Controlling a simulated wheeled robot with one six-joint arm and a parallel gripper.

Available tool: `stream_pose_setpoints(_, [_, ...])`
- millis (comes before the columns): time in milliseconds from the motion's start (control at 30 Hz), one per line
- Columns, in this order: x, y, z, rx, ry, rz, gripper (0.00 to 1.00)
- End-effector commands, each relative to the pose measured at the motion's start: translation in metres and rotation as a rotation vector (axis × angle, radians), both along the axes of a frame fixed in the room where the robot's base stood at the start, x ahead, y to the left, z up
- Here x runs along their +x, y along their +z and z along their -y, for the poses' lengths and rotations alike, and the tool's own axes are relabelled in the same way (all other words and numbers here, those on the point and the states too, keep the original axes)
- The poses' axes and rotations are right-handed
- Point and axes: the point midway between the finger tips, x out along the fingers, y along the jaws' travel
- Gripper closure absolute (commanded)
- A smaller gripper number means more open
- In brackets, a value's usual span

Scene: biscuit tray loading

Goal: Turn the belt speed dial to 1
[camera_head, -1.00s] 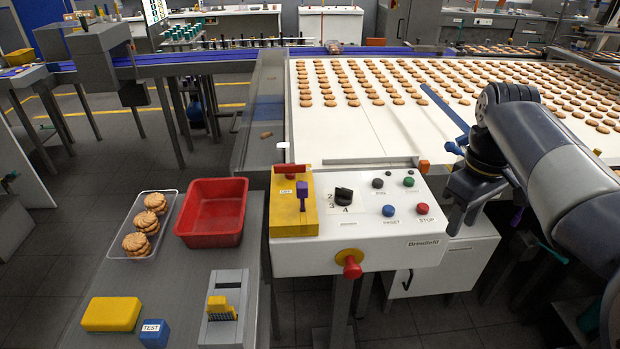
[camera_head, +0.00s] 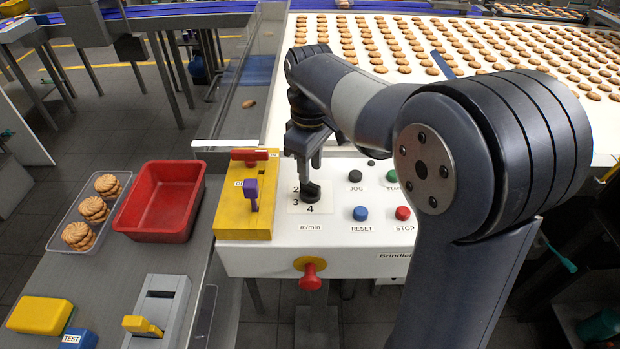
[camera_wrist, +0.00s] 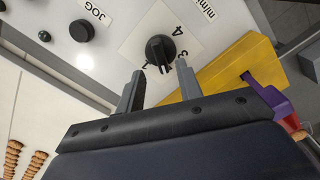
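The black belt speed dial (camera_head: 311,193) sits on a white number plate on the control panel. In the head view 2, 3 and 4 show around it; 1 is not visible there, behind my gripper (camera_head: 309,170). In the wrist view the dial (camera_wrist: 160,49) lies just past the fingertips of my gripper (camera_wrist: 160,67), which are apart, one to each side of its near end. The dial's ridge runs toward the gap between the fingers. I cannot tell which number it points to, or whether a finger touches it.
A yellow block with a purple lever (camera_head: 251,194) and a red handle (camera_head: 250,155) stands close left of the dial. JOG (camera_head: 355,176), RESET (camera_head: 360,213) and STOP (camera_head: 403,213) buttons are to the right. A red emergency knob (camera_head: 311,276) juts from the panel's front.

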Motion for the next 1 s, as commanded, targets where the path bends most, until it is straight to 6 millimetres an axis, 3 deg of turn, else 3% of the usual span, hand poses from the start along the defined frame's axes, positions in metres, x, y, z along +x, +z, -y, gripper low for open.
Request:
stream_pose_setpoints(233, [0.000, -0.035, 0.000, -0.001, 0.000, -0.002, 0.65])
stream_pose_setpoints(633, [0.000, -0.042, 0.000, 0.000, 0.000, 0.001, 0.65])
stream_pose_setpoints(1000, [0.000, -0.042, 0.000, 0.000, 0.000, 0.001, 0.96])
